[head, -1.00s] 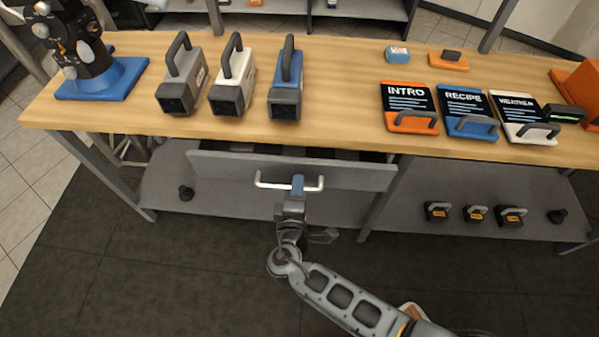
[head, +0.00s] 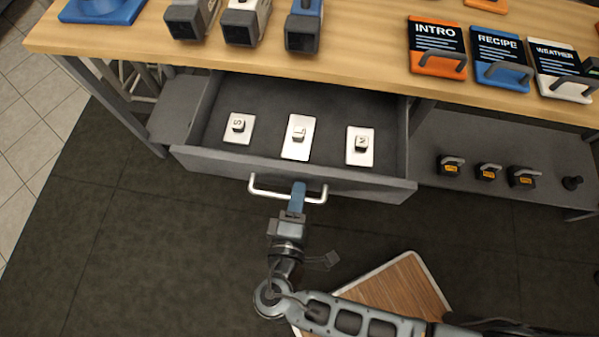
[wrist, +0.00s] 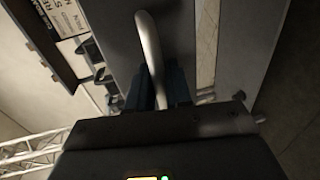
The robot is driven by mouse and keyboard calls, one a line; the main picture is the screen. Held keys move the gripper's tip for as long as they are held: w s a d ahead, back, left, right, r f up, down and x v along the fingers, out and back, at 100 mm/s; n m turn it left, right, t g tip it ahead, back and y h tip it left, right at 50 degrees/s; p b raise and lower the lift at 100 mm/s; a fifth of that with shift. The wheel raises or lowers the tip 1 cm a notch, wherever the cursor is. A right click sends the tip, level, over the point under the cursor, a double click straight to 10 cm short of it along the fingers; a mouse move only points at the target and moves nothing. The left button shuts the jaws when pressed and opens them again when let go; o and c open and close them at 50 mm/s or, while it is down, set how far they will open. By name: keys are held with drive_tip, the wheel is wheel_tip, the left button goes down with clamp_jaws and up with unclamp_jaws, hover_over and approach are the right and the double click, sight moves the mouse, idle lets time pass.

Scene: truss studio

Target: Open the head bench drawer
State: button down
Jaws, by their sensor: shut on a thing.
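The bench drawer (head: 210,160) is grey and stands pulled well out from under the wooden bench top (head: 360,62). Its white bar handle (head: 262,190) runs along the front. My gripper (head: 298,192) is shut on the handle, right of its middle. In the wrist view the handle (wrist: 149,45) passes between the blue fingers of my gripper (wrist: 160,88). Inside the drawer lie three pale plates with lettered blocks: a left one (head: 239,134), a middle one (head: 291,149) and a right one (head: 368,159).
On the bench top are several handled box-shaped units, such as the blue one (head: 304,27), and cards such as INTRO (head: 435,50). Small black handled weights (head: 489,173) sit on the lower shelf at right. A wooden board (head: 400,290) shows low, near my arm. Dark floor at left is clear.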

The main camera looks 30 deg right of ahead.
drive_tip(key=shift+s, duration=0.1)
drive_tip(key=c, duration=1.2)
unclamp_jaws()
drive_tip(key=shift+b+v, duration=0.6)
drive_tip(key=shift+v, duration=3.25)
drive_tip(key=s+d+f+m+g+y, duration=0.2)
drive_tip(key=s+d+g+y, duration=0.15)
drive_tip(key=s, duration=0.25)
drive_tip(key=s+d+f+m+g+y, duration=0.1)
drive_tip(key=s+d+f+g+y, duration=0.15)
drive_tip(key=s+y, duration=0.3)
drive_tip(key=d+r+m+t, duration=0.2)
drive_tip(key=d+r, duration=0.1)
drive_tip(key=r, duration=0.5)
drive_tip(key=s+d+r+m+t, duration=0.1)
drive_tip(key=d+r+m+t, duration=0.2)
drive_tip(key=r, duration=0.6)
drive_tip(key=s+d+r+m+t, duration=0.1)
drive_tip(key=d+r+m+t, duration=0.1)
drive_tip(key=r, duration=0.7)
drive_tip(key=shift+s+d+m+t, duration=0.2)
drive_tip(key=shift+d+t, duration=0.15)
drive_tip(key=shift+d, duration=0.25)
drive_tip(key=shift+s+d+m+t, duration=0.1)
drive_tip(key=shift+d+m+t, duration=0.1)
drive_tip(key=shift+d+t, duration=0.25)
